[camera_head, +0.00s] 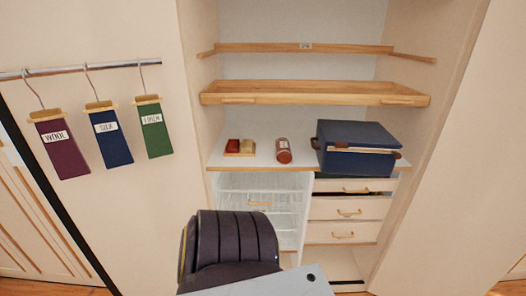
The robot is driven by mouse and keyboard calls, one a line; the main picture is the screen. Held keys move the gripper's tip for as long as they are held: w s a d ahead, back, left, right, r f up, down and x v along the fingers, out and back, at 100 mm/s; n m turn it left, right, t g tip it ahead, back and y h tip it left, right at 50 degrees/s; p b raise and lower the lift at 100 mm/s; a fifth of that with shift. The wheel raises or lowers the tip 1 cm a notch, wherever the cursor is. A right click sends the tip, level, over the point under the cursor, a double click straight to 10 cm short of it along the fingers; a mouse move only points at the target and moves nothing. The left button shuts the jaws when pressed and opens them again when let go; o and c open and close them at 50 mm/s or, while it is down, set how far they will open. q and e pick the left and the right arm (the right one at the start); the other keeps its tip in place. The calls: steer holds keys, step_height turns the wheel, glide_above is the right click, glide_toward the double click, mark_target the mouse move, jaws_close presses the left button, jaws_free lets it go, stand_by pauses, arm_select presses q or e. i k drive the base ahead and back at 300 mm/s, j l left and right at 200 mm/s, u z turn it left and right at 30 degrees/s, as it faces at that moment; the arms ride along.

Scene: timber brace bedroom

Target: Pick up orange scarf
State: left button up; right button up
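No orange scarf can be made out in the head view. A reddish-brown cylinder (283,151) with a pale patch lies or stands on the white closet shelf (262,160); I cannot tell what it is. Three labelled cloth-like pieces hang from a rail at the left: a purple one marked WOOL (63,155), a navy one (115,148) and a green one (156,138). Neither of my grippers is in view. A dark ribbed part and a grey plate at the bottom centre look like my own arm and body, and hide part of the lower closet.
A blue box (354,137) sits at the shelf's right. A small wooden tray (240,154) with red and yellow items is at its left. Above is a wooden pull-out tray (315,99). Below are a wire basket (236,184) and drawers (345,208). Closet walls flank the shelf.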

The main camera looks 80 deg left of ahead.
mark_target(284, 156)
steer(key=u, duration=2.3)
